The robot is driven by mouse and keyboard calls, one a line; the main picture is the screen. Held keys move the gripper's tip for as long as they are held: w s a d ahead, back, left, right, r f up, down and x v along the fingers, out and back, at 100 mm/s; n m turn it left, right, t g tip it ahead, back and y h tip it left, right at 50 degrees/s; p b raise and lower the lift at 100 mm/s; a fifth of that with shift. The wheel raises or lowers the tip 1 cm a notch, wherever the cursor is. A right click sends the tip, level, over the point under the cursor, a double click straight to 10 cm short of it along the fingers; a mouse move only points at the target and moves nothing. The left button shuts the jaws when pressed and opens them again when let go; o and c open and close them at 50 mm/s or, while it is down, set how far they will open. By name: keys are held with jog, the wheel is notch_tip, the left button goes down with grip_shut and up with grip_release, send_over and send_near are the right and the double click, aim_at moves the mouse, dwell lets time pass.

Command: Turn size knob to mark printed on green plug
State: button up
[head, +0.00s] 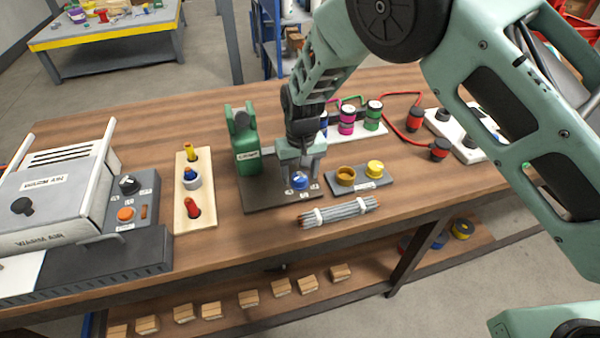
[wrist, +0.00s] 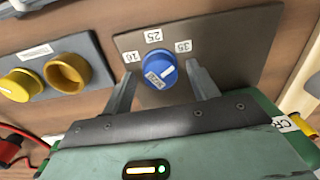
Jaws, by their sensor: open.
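The blue size knob (wrist: 157,69) sits on a dark plate (wrist: 225,32) with labels 16, 25 and 35 around it. In the wrist view its white line seems to point to the upper right, toward the 35 side; the exact setting is hard to tell. My gripper (wrist: 160,80) is open, its fingers on either side of the knob, apart from it as far as I can see. In the head view the knob (head: 300,181) shows under my gripper (head: 301,178). The green plug (head: 373,114) stands in a white board behind; its printed mark is too small to read.
Blue and magenta plugs (head: 347,119) stand near the green one. A red cable (head: 397,132) lies to the right.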

aim_at(302, 176)
notch_tip(302, 176, up, 17)
jog(key=b, duration=0.2)
jog(key=shift+d, duration=0.25)
jog(key=s+d+n, duration=0.1)
jog(key=s+d, duration=0.3)
jog(key=s, duration=0.6)
jog(key=s+d+r+n, duration=0.1)
jog(key=s+d, duration=0.4)
jog(key=s, duration=0.5)
jog(key=s+d+r+n, duration=0.1)
jog(key=s+d, duration=0.3)
jog(key=s, duration=0.6)
jog(key=shift+s+d+n, duration=0.2)
jog(key=shift+s+n, duration=0.2)
jog(key=shift+n, duration=0.1)
